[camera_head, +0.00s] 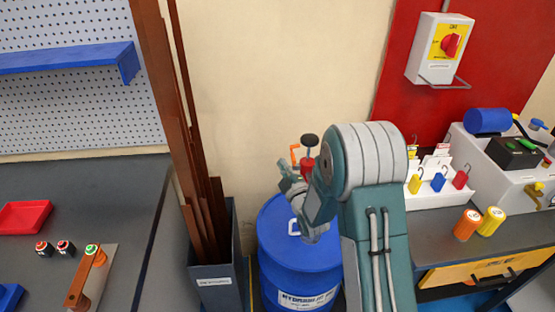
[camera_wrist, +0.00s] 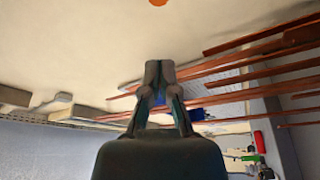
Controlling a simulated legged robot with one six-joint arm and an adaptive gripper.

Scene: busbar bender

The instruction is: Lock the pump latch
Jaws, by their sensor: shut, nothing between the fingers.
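The blue drum (camera_head: 275,250) stands on the floor in the middle of the head view. Above its top show a red pump body (camera_head: 307,168), a dark knob (camera_head: 309,140) and an orange handle-like part (camera_head: 294,153), which may be the pump latch. My arm hides much of the pump and the drum's right side. My gripper (camera_head: 284,166) is beside the pump, left of the red body; contact cannot be told. In the wrist view my gripper (camera_wrist: 160,68) is shut and empty. An orange part (camera_wrist: 158,2) shows at the top edge of that view.
A dark bin (camera_head: 217,285) of tall copper bars (camera_head: 190,150) stands left of the drum; the bars also cross the wrist view (camera_wrist: 230,75). A bench with padlocks (camera_head: 438,182) is at the right. A grey bench (camera_head: 120,200) is at the left.

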